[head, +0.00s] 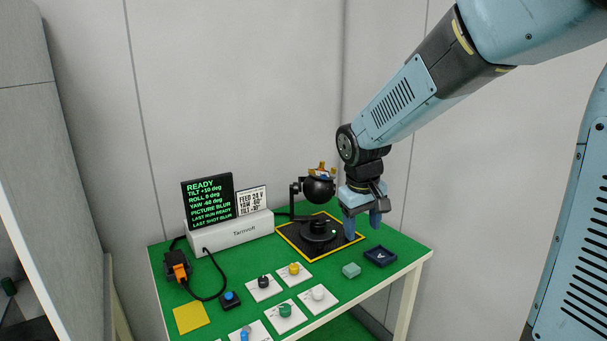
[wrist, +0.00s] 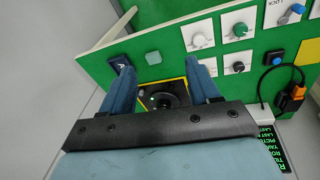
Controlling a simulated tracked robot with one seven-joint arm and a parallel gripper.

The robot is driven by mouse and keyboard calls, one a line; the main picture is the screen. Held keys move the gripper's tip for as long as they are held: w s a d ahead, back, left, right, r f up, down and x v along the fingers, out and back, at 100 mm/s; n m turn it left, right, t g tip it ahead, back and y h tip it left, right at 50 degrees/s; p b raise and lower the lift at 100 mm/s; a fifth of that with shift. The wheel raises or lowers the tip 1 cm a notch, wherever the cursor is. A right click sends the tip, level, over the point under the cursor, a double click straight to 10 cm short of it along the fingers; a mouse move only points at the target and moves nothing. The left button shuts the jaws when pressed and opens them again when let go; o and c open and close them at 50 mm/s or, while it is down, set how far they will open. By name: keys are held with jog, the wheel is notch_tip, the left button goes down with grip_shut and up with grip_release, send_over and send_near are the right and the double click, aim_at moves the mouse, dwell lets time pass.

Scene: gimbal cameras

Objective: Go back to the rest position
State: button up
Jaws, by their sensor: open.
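My gripper (head: 364,224) is open and empty above the right side of the green table (head: 236,271). The black gimbal camera (head: 318,188) stands on a round base inside a yellow-edged black square, just left of my gripper in the head view. In the wrist view the gimbal's base (wrist: 164,97) shows between the fingers, and its lower part is hidden by my gripper.
Several knob cards, including a green knob (head: 285,310), cover the front. A white console (head: 231,232) with a display reading READY (head: 208,200) stands at the back left.

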jog(key=s+d+r+m+t, duration=0.1)
jog(key=s+d+r, duration=0.2)
jog(key=s, duration=0.3)
jog(key=s+d+r+m+t, duration=0.1)
jog(key=s+d+r+m, duration=0.1)
jog(key=s, duration=0.4)
jog(key=s+d+r+m+t+y, duration=0.1)
jog(key=s+d+r, duration=0.3)
jog(key=s, duration=0.3)
jog(key=shift+d+r+m+t, duration=0.3)
jog(key=shift+d+m, duration=0.1)
jog(key=shift+d, duration=0.15)
dwell(3.5)
